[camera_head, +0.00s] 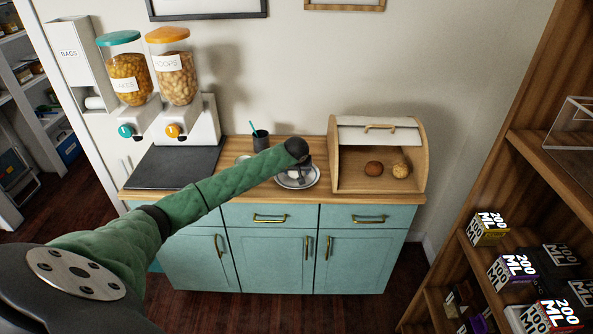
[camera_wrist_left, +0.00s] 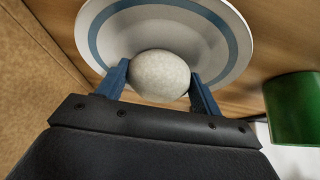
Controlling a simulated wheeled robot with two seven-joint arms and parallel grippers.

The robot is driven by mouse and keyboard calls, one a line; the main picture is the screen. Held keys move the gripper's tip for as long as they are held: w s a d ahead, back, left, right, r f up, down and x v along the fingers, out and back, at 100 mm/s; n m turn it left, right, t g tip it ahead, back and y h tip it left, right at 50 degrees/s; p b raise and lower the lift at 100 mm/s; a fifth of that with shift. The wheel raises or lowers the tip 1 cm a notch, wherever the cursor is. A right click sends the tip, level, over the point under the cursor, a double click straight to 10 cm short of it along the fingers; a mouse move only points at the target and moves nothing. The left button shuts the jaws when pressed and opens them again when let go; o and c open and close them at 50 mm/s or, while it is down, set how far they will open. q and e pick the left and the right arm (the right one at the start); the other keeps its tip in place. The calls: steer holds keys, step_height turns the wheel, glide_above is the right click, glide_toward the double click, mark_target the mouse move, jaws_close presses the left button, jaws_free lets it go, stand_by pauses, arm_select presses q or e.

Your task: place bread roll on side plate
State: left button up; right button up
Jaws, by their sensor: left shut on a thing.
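My left gripper (camera_head: 303,163) is over the side plate (camera_head: 297,182) on the wooden counter, left of the bread bin. In the left wrist view its two blue fingers are shut on a pale, rounded bread roll (camera_wrist_left: 160,76). The plate also shows there as a white disc with a blue ring (camera_wrist_left: 104,40), behind the roll. I cannot tell whether the roll touches the plate. In the head view my wrist hides the held roll and part of the plate. My right gripper is not in view.
An open wooden bread bin (camera_head: 421,160) holds a brown roll (camera_head: 373,168) and a lighter, speckled roll (camera_head: 401,170). A dark cup (camera_head: 260,142) stands behind my forearm. Cereal dispensers (camera_head: 190,122) are at the left. A wooden shelf (camera_head: 548,150) with boxes rises at the right.

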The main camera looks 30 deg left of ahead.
arm_select(q)
steer(key=shift+f, duration=0.1)
steer(key=o, duration=1)
steer(key=shift+c, duration=0.2)
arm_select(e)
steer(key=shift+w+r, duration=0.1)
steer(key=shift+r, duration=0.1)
arm_select(q)
steer(key=shift+r, duration=0.2)
